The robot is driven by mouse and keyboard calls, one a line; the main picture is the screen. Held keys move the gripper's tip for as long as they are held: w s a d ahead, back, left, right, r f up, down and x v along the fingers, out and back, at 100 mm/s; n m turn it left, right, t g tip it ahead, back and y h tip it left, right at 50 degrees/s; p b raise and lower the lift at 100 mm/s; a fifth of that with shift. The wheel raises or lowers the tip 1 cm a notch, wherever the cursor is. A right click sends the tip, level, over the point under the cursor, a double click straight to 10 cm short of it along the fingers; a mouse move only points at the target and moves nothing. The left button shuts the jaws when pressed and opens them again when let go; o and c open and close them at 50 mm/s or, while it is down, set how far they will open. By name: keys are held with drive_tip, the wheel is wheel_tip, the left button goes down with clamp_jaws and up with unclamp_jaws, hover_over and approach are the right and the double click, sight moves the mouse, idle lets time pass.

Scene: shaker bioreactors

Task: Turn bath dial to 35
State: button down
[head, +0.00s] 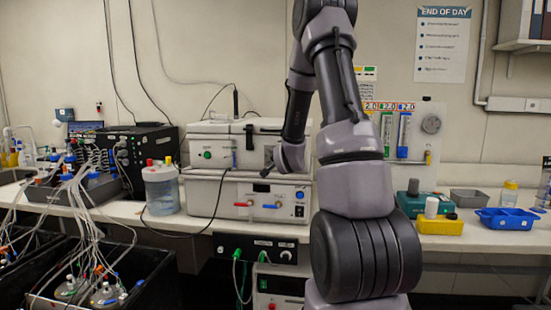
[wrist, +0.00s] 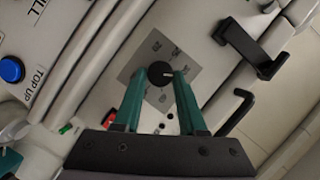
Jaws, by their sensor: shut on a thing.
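The bath dial (wrist: 161,74) is a round black knob with a short white pointer mark, on a grey plate (wrist: 133,65) in the wrist view. The pointer lies toward the right of that picture. Marks around the dial are too small and blurred to read. My gripper (wrist: 160,76) has its two teal fingers on either side of the dial, shut on it. In the head view the white bath unit (head: 222,200) stands on the bench, with my arm reaching down in front of its right part. The dial and fingertips cannot be made out there.
Beside the dial are a black bracket-like handle (wrist: 255,50) and a smaller black handle (wrist: 236,110). A blue button (wrist: 11,69) sits near the TOP UP label. A bottle (head: 162,190) stands left of the bath; a blue tray (head: 507,219) lies at the right.

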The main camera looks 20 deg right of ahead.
drive_tip(key=m, duration=0.1)
drive_tip(key=m+t, duration=0.1)
drive_tip(key=m, duration=0.1)
drive_tip(key=m+t, duration=0.1)
drive_tip(key=m, duration=0.1)
drive_tip(key=shift+s+d+f, duration=0.1)
drive_tip(key=shift+d+f, duration=0.05)
drive_tip(key=shift+f, duration=0.2)
drive_tip(key=shift+m+t, duration=0.3)
drive_tip(key=shift+m, duration=0.1)
drive_tip(key=shift+c, duration=2.3)
unclamp_jaws()
